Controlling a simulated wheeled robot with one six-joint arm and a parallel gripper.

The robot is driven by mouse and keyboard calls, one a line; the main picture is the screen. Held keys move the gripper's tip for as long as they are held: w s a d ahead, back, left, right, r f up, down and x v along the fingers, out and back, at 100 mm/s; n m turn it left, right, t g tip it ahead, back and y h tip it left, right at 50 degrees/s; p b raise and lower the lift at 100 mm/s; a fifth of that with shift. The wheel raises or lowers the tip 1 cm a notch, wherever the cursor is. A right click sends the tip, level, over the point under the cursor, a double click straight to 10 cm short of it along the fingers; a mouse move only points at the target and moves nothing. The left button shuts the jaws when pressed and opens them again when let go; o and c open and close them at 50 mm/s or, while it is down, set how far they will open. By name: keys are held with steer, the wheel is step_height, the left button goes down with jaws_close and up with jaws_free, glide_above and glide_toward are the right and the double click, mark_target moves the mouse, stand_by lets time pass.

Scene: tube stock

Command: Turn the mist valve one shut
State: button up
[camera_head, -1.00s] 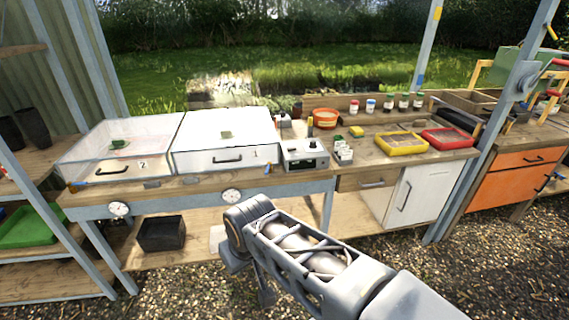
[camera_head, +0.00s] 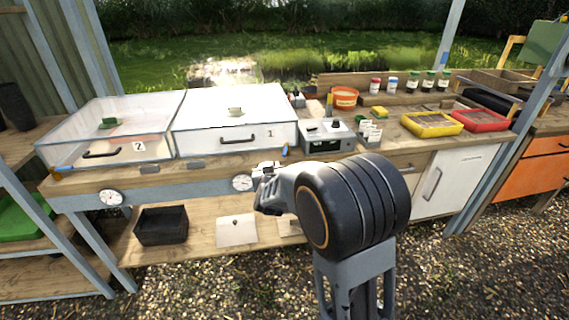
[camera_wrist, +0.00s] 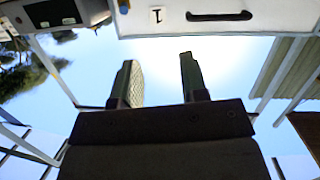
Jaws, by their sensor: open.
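Propagator one (camera_head: 235,138), a clear-lidded white box marked 1, stands on the bench. A small blue lever (camera_head: 285,151) sits at the bench edge by its right front corner and looks like mist valve one; its exact angle is too small to tell. My gripper (camera_head: 265,172) is in front of the bench edge, a little below and left of that lever, apart from it. In the wrist view my gripper (camera_wrist: 158,62) has two dark fingers spread with nothing between them. The propagator front with its 1 label (camera_wrist: 157,16) shows upside down there.
Propagator two (camera_head: 110,155) stands to the left, with a blue and orange fitting (camera_head: 62,168) by its front corner. Round gauges (camera_head: 242,182) hang on the bench front. A grey control box (camera_head: 327,138) stands right of propagator one. A black crate (camera_head: 162,226) is on the lower shelf.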

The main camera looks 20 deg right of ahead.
steer(key=w+d+f+m+h+b, duration=0.1)
steer(key=d+f+h+b, duration=0.1)
steer(key=d+f+h, duration=0.15)
glide_toward(286, 147)
steer(key=shift+m+t+h, duration=0.3)
steer(key=shift+h, duration=0.15)
steer(key=x, duration=0.2)
steer(key=f+x, duration=0.1)
steer(key=x, duration=0.4)
steer(key=shift+w+f+p, duration=0.3)
steer(key=shift+p, duration=0.1)
jaws_close()
